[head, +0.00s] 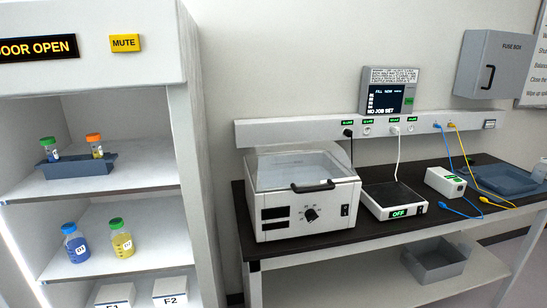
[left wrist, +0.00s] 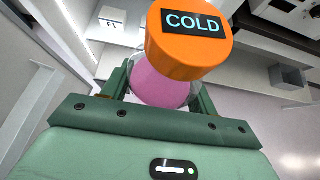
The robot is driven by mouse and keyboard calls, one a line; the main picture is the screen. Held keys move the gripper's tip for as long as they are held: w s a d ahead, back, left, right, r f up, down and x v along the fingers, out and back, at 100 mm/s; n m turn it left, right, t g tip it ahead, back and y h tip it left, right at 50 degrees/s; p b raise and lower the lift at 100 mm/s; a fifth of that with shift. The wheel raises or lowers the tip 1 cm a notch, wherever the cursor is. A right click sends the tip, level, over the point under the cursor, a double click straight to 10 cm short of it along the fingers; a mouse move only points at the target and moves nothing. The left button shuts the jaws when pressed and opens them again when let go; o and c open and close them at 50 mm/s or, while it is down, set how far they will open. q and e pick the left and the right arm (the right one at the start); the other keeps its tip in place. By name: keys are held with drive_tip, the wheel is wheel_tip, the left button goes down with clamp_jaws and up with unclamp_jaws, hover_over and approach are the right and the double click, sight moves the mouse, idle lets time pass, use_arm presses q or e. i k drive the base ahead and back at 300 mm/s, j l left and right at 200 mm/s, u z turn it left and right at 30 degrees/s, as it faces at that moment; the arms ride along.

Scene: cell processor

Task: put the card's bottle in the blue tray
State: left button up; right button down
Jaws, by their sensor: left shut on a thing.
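In the left wrist view, my left gripper (left wrist: 160,90) is shut on a bottle (left wrist: 162,84) with pink contents. Its orange cap (left wrist: 190,38) reads COLD, and a green finger stands on each side of it. Neither gripper shows in the head view. A blue tray (head: 507,193) lies at the right end of the dark bench. On the shelves at the left stand a blue bottle (head: 76,248) with a blue cap and a yellow bottle (head: 122,243) with a green cap. I cannot make out the card.
A lidded machine (head: 298,205), a white device (head: 393,203) reading OFF and a small white box (head: 445,182) stand on the bench (head: 378,239). Blue and yellow cables (head: 481,200) run down near the tray. A grey bin (head: 434,269) sits on the lower shelf.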

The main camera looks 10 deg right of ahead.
sight(505, 185)
drive_tip(key=l+z, duration=0.1)
drive_tip(key=z, duration=0.75)
drive_tip(key=l+z, duration=0.15)
drive_tip(key=z, duration=0.25)
drive_tip(key=l+z, duration=0.1)
drive_tip(key=z, duration=0.3)
drive_tip(key=i+l, duration=0.2)
drive_tip(key=i, duration=0.4)
drive_tip(key=i+l, duration=0.2)
drive_tip(key=i, duration=0.35)
drive_tip(key=i+l, duration=0.2)
drive_tip(key=i, duration=0.4)
drive_tip(key=i+l, duration=0.2)
drive_tip(key=i, duration=0.35)
drive_tip(key=z, duration=0.05)
